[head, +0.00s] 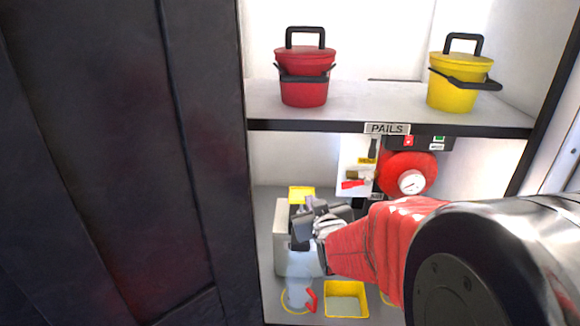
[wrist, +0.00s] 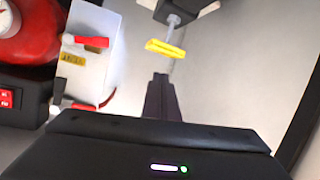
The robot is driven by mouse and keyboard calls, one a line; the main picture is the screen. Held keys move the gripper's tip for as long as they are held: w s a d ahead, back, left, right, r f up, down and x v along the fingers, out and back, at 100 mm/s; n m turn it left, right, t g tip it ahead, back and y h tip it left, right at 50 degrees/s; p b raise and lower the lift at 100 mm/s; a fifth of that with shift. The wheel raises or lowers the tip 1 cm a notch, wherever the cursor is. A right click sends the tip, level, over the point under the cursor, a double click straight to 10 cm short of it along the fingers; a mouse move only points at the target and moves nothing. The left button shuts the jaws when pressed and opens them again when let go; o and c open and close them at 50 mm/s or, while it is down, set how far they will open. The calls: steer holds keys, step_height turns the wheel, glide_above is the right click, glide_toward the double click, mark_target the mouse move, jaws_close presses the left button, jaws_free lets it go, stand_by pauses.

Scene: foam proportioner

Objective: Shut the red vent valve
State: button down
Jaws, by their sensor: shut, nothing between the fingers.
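A small red lever (head: 352,184) sits at a brass valve body (head: 352,175) on a white panel in the lower bay. The wrist view shows the red lever (wrist: 92,41) lying along the brass body (wrist: 96,48), beside a yellow label (wrist: 72,59) that is too small to read. I take this as the red vent valve, though no view names it. My gripper (head: 303,214) is below and left of it in the head view, apart from it. In the wrist view my gripper's fingers (wrist: 161,82) are together and empty, right of the panel.
A yellow bar (wrist: 166,48) on a grey stem stands ahead of the fingers. A red round body with a gauge (head: 411,182) is right of the panel. A yellow tray (head: 346,298) and another red handle (head: 311,299) are below. The pail shelf (head: 340,108) overhangs the bay.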

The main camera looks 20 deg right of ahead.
mark_target(356, 184)
steer(key=s+d+f+t+h, duration=0.2)
steer(key=d+t+h, duration=0.2)
steer(key=d, duration=0.6)
steer(key=shift+s+d+m+t, duration=0.2)
steer(key=shift+s+m+t, duration=0.1)
steer(key=shift+t, duration=0.9)
steer(key=shift+w, duration=0.15)
steer(key=w+d, duration=0.4)
steer(key=w, duration=0.4)
steer(key=shift+w+f, duration=0.15)
steer(key=shift+f, duration=0.3)
steer(key=shift+d, duration=0.1)
